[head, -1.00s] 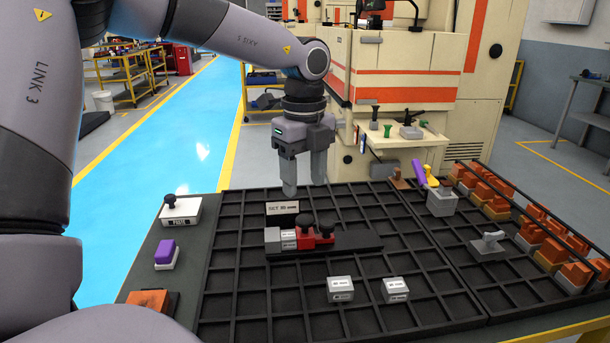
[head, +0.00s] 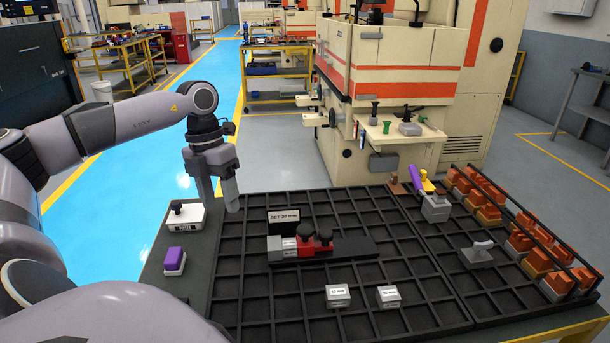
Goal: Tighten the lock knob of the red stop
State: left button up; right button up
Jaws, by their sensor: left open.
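The red stop (head: 307,249) sits on a dark rail (head: 352,249) on the black grid table, right of a grey block with a white label. Two black knobs show on the red part, a left one (head: 304,227) and a right one (head: 325,235); I cannot tell which is the lock knob, or how tight either is. A sign (head: 284,216) reading "SET 30 mm" stands behind the rail. My left gripper (head: 219,204) is open and empty, fingers down, left of the sign and apart from the stop. My right gripper is not in view.
Two labelled grey blocks (head: 338,296) (head: 387,296) lie in front of the rail. A white box with a black knob (head: 185,215) and a purple-topped block (head: 175,260) stand at left. A grey fixture (head: 435,208) and orange-brown electrodes (head: 530,237) stand at right.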

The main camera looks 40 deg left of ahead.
pick_arm(q)
jog(key=w+d+m+p, duration=0.2)
jog(key=w+d+m, duration=0.3)
jog(key=d+m, duration=0.2)
jog(key=m+y+p, duration=0.1)
jog(key=m+y, duration=0.1)
jog(key=m, duration=0.4)
send_near(305, 228)
jog(key=shift+s, duration=0.15)
jog(key=shift+d+f, duration=0.1)
notch_tip(305, 228, down, 7)
jog(key=b, duration=0.6)
jog(key=shift+f+b, duration=0.25)
jog(key=shift+b, duration=0.05)
jog(key=shift+r, duration=0.15)
jog(key=shift+f, duration=0.35)
jog(key=c, duration=1)
